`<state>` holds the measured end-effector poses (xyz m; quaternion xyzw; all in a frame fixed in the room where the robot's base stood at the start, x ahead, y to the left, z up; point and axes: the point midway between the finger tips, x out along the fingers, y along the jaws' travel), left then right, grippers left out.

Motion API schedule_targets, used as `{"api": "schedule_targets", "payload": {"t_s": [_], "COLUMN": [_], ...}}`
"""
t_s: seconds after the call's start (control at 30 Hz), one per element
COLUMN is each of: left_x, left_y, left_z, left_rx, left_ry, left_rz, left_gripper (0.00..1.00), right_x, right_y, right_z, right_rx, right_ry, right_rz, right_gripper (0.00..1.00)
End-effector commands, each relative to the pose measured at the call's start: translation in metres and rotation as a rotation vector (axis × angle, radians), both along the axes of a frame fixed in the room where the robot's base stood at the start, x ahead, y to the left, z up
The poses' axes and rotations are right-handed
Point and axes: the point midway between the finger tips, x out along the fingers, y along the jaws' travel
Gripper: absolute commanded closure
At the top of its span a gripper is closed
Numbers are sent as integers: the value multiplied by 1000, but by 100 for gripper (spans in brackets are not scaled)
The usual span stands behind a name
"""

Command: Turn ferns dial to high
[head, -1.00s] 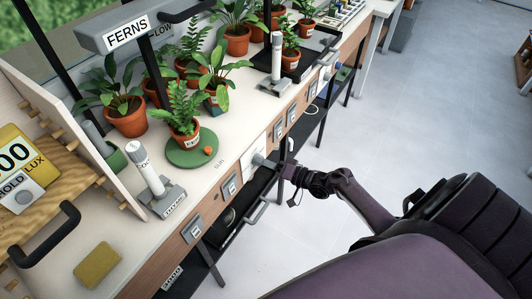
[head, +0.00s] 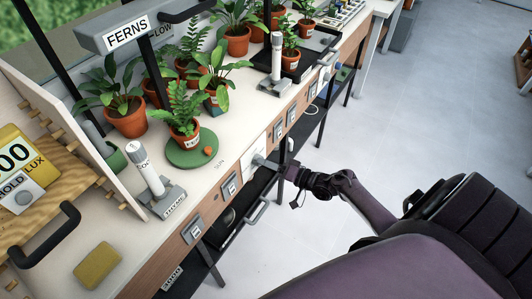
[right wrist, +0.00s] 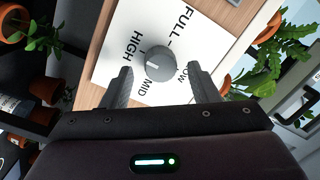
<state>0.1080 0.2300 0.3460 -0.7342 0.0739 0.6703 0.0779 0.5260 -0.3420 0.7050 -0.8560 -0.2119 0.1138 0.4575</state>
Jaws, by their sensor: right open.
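The grey round dial (right wrist: 160,66) sits on a white plate (right wrist: 112,62) lettered HIGH, MID, LOW and FULL in the right wrist view. A pale mark shows on the dial's MID side, but I cannot tell its exact setting. My right gripper (right wrist: 160,78) is open, its fingers on either side of the dial with gaps showing. In the head view the white plate (head: 251,156) is on the bench front, and my right gripper (head: 270,165) reaches it from the right, partly hiding the dial. The FERNS sign (head: 127,31) hangs above the bench. My left gripper is out of view.
A potted fern (head: 184,115) stands on a green disc (head: 192,152) above the dial. A grey-white handheld device (head: 150,168) stands on the bench (head: 215,178). A drawer handle (head: 257,212) and dark shelf frame lie below the dial.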

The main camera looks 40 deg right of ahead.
Motion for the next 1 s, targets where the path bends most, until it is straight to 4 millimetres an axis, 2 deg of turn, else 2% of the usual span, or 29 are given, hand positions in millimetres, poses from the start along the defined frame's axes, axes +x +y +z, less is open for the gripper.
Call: {"api": "schedule_targets", "payload": {"t_s": [0.2, 0.4, 1.0], "left_x": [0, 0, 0], "left_y": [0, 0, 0], "left_z": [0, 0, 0], "left_rx": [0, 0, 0], "left_ry": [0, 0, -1], "left_rz": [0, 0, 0], "left_gripper": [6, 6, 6], "right_x": [-35, -56, -61], "right_y": [-18, -30, -32], "right_z": [-1, -1, 0], "right_rx": [-2, -1, 0], "right_ry": [3, 2, 2], "right_rz": [0, 1, 0], "right_gripper": [45, 45, 45]}}
